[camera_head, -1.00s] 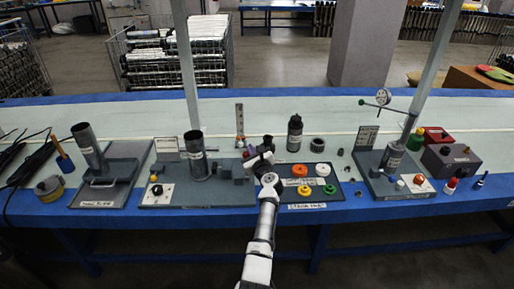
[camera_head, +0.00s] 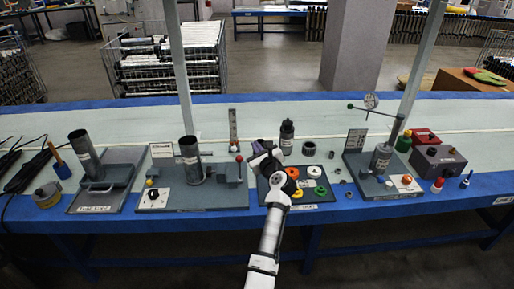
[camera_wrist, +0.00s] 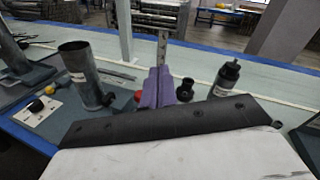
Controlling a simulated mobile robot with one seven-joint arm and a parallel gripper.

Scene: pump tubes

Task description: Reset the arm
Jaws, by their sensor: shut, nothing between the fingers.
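My gripper (camera_head: 262,147) is over the dark mat with colored rings, in the middle of the bench, and my white and grey arm reaches to it from the front edge. In the wrist view its purple fingers (camera_wrist: 158,88) are together and hold nothing. An orange ring (camera_head: 292,173), a green ring (camera_head: 320,191) and a yellow ring (camera_head: 297,194) lie on the mat (camera_head: 326,178) beside and in front of my gripper. My wrist hides part of the mat.
A grey tube (camera_head: 191,160) stands upright on the fixture to the left. A black bottle (camera_head: 287,135) stands behind the mat. A tube fixture (camera_head: 380,160) with a gauge and a grey box (camera_head: 439,165) are at right.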

